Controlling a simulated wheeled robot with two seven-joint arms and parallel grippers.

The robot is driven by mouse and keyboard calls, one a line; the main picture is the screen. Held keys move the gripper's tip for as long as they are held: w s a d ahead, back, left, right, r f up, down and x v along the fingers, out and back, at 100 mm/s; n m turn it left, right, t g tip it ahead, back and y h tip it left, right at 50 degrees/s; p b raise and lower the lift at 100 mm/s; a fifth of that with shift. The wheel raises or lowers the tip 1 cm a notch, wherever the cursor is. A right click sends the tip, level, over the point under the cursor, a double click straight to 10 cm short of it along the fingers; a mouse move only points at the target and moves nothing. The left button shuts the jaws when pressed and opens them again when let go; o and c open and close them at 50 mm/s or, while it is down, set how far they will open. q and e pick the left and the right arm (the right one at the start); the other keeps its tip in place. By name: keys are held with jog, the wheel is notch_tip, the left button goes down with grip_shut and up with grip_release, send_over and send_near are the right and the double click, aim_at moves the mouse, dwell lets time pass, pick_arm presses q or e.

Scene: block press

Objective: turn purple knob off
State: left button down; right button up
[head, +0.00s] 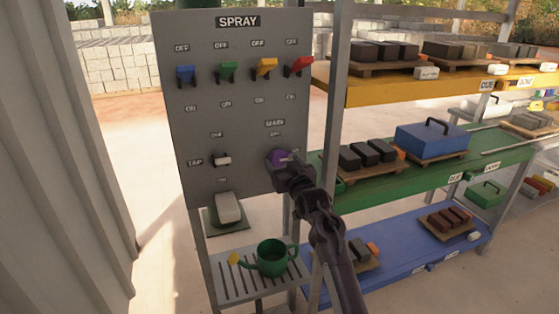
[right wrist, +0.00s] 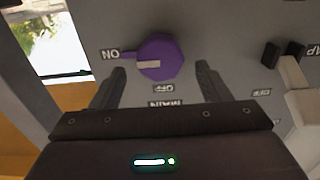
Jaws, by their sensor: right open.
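The purple knob (head: 276,157) is on the lower right of the grey SPRAY panel (head: 235,115), under a small label. In the right wrist view, which is upside down, the purple knob (right wrist: 165,52) shows a pale mark. Its purple tab points left toward the ON label (right wrist: 110,55). The OFF label (right wrist: 162,88) and the MAIN label (right wrist: 164,103) are below the knob there. My right gripper (head: 288,166) is close in front of the knob, partly covering it. Its open fingers (right wrist: 157,82) spread on either side, with nothing held. My left gripper is not in view.
Blue (head: 186,74), green (head: 227,70), yellow (head: 265,67) and red (head: 300,66) levers line the panel's upper part. A tap switch (head: 222,160) is left of the knob. A watering can (head: 271,257) stands below. Loaded shelves (head: 440,165) are to the right.

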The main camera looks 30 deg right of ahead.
aim_at(280, 159)
jog(key=shift+x, duration=1.55)
jog(key=c, duration=1)
